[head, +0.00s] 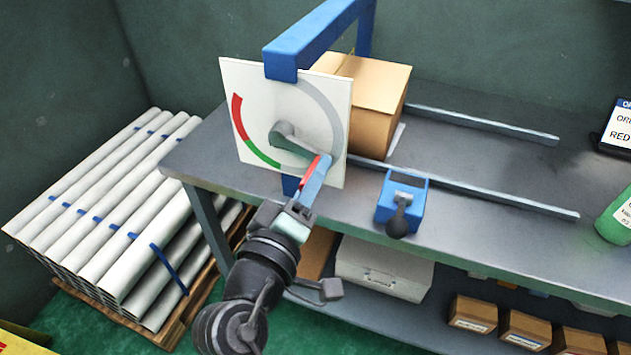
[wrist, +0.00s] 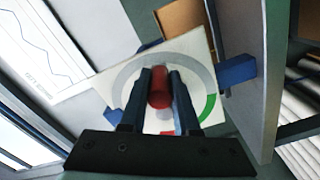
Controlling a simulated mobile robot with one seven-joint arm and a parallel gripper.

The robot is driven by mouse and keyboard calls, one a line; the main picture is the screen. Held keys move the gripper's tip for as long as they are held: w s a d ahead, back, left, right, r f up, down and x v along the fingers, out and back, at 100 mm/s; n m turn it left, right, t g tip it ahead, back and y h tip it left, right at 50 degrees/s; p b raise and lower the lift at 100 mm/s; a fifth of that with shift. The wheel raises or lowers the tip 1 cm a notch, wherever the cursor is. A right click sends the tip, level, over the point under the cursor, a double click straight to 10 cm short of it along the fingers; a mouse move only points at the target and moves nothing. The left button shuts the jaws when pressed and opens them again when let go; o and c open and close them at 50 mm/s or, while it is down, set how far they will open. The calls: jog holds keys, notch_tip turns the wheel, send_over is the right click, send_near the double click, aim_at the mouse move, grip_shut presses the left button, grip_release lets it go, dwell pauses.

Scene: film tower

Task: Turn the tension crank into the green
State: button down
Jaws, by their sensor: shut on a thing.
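The tension crank (head: 290,136) is a grey arm on a white dial plate (head: 240,82) under a blue frame. The dial has a grey arc, a green band (head: 262,155) at lower left and a red band (head: 238,117) at left. The crank arm points to the lower right, outside the green band. My gripper (head: 314,178) is shut on the crank's red handle, which shows between the two fingers in the wrist view (wrist: 159,90). The fingers hide part of the handle and dial there; the green band (wrist: 208,107) shows at right.
A cardboard box (head: 375,95) sits behind the dial on the grey bench (head: 490,190). A blue block with a black knob (head: 402,200) stands to the right, close to the rail. Long white tubes (head: 100,220) are stacked at left. Boxes fill the lower shelf.

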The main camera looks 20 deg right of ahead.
jog(key=shift+f, duration=0.15)
dwell(0.4)
jog(key=c, duration=0.7)
grip_release()
jog(key=shift+o, duration=0.2)
jog(key=shift+a, duration=0.1)
jog(key=b+v, duration=0.1)
jog(key=v, duration=1.2)
